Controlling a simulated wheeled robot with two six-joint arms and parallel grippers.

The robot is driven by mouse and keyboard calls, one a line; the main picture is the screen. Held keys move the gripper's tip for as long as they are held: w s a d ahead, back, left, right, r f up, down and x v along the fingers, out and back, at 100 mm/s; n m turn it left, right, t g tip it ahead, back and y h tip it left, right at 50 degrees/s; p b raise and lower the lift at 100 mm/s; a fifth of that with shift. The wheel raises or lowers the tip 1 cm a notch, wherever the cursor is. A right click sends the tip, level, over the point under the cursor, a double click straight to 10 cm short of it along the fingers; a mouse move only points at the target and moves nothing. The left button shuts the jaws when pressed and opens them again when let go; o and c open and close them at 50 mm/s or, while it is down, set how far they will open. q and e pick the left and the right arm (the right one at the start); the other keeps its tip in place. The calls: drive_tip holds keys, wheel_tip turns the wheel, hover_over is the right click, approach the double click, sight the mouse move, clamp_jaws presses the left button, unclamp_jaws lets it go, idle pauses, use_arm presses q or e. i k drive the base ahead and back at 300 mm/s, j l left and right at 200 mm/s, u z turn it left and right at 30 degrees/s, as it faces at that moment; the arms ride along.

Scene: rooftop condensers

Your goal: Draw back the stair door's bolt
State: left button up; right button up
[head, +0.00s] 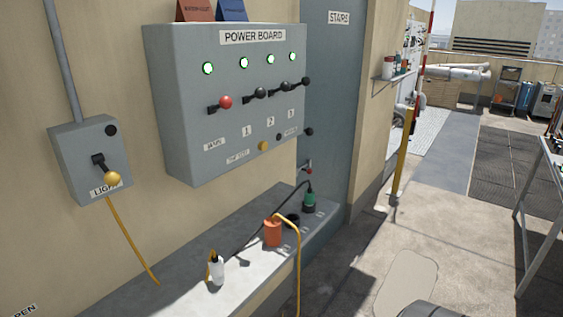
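The stair door (335,75) is a blue-grey panel with a white STAIRS sign (339,18), set in the wall just right of the power board. The door looks shut. A small metal fitting with a red tip (308,169) shows low at the door's left side, below the board's corner. It may be the bolt, but it is too small to tell how far it is drawn. The power board (220,120) hides part of the door's left side. Neither of my grippers is in view.
The board carries lit green lamps and several levers, one red-knobbed (225,102). A ledge (190,291) below holds a white bottle (217,269), an orange plug (272,232) and a green connector (309,199). A light switch box (90,160) is left. A yellow post (402,155) stands right of the door.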

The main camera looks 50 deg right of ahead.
sight(308, 171)
drive_tip(key=z, duration=1.8)
drive_tip(key=i+l+u, duration=0.1)
drive_tip(key=i+l, duration=0.2)
drive_tip(key=i+l+u, duration=0.15)
drive_tip(key=i+l, duration=0.2)
drive_tip(key=i, duration=0.15)
drive_tip(key=i+l+u, duration=0.1)
drive_tip(key=i+l, duration=0.3)
drive_tip(key=i+l+u, duration=0.1)
drive_tip(key=i+l, duration=0.25)
drive_tip(key=i+l+u, duration=0.15)
drive_tip(key=i+l, duration=0.2)
drive_tip(key=l, duration=0.15)
drive_tip(key=i+l+u, duration=0.1)
drive_tip(key=i+l, duration=0.2)
drive_tip(key=l, duration=0.2)
drive_tip(key=i+l+u, duration=0.1)
drive_tip(key=i+l, duration=0.2)
drive_tip(key=l, duration=0.2)
